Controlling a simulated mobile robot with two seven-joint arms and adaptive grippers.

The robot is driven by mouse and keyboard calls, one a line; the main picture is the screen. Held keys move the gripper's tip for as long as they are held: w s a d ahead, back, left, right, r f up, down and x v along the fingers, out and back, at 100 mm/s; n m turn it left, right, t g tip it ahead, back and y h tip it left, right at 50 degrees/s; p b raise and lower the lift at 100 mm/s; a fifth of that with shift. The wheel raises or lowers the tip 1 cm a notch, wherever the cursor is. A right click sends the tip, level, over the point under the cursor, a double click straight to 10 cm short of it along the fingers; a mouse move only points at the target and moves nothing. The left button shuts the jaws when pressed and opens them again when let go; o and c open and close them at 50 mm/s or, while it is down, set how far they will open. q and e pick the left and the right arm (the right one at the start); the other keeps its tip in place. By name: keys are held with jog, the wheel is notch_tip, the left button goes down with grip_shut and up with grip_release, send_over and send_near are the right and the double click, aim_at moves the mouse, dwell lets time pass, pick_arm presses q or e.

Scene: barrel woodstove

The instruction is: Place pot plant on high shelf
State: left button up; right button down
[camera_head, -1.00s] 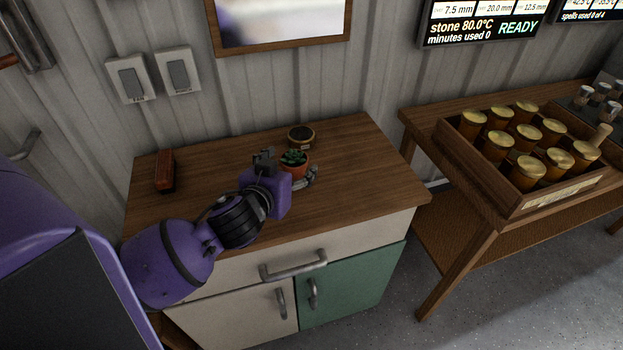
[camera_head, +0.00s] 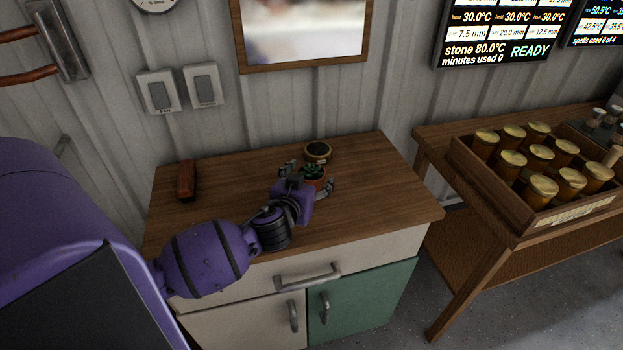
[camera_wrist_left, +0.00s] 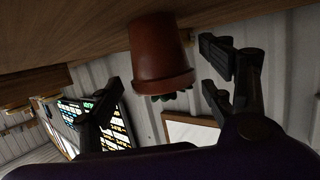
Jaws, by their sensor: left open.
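The pot plant, a small green succulent in a terracotta pot (camera_head: 313,172), stands upright on the wooden cabinet top (camera_head: 235,205). My left gripper (camera_head: 309,179) is open, low over the top, with one finger on each side of the pot. In the left wrist view the pot (camera_wrist_left: 159,50) appears upside down between the spread fingers, with a visible gap to both. Its leaves are mostly hidden by the rim there. I see no high shelf in these frames. My right gripper is not in view.
A red-brown block (camera_head: 187,181) lies at the top's left. A wall-mounted framed panel (camera_head: 302,35) hangs above. A crate of gold-lidded jars (camera_head: 516,226) is on the table at right.

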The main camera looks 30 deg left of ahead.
pick_arm(q)
jog(key=shift+r, duration=0.1)
jog(key=c, duration=1.6)
